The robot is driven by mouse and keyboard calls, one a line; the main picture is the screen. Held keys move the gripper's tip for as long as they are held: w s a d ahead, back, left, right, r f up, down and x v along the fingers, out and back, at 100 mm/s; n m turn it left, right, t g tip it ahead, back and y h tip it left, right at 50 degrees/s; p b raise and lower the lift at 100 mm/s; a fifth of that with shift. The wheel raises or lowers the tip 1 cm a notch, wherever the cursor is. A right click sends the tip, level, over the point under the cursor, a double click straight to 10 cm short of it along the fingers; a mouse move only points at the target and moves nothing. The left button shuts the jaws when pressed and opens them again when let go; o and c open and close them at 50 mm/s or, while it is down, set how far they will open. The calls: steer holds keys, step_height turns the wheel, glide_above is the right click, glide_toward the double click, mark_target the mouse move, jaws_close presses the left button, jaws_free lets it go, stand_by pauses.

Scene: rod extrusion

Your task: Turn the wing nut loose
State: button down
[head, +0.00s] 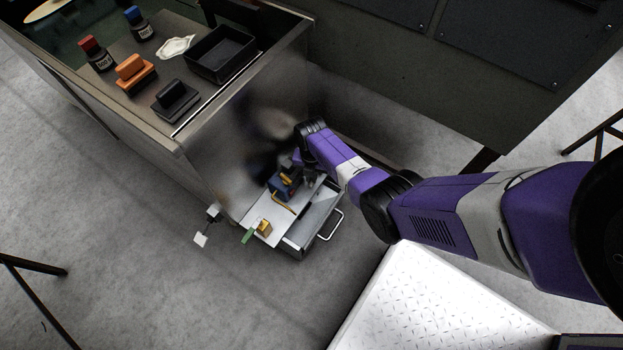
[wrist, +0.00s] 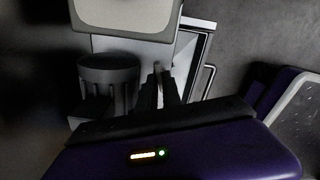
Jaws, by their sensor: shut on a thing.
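A small blue device with yellow parts (head: 284,186) stands on a white shelf at the side of the metal cabinet in the head view. My gripper (head: 309,178) reaches down to the device's right end. In the wrist view the dark fingers of my gripper (wrist: 166,88) are close together beside a grey cylinder (wrist: 108,76). They are shut on a small part, the wing nut by its place. The fingers and the dark picture hide most of the nut, and its turn angle cannot be told.
The white shelf (head: 254,214) carries a yellow block (head: 264,228) and a green piece (head: 248,236). Beside it is an open drawer with a handle (head: 331,225). The cabinet wall (head: 230,150) stands close behind. A black tray (head: 222,54) and bottles are on top.

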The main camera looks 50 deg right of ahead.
steer(key=shift+n, duration=0.8)
steer(key=shift+n, duration=1)
steer(key=shift+n, duration=1)
steer(key=c, duration=1.4)
jaws_free()
steer(key=shift+c, duration=0.2)
steer(key=shift+r+p, duration=0.1)
steer(key=shift+p, duration=0.25)
step_height(320, 180, up, 8)
steer(key=p, duration=0.4)
steer(key=shift+f, duration=0.2)
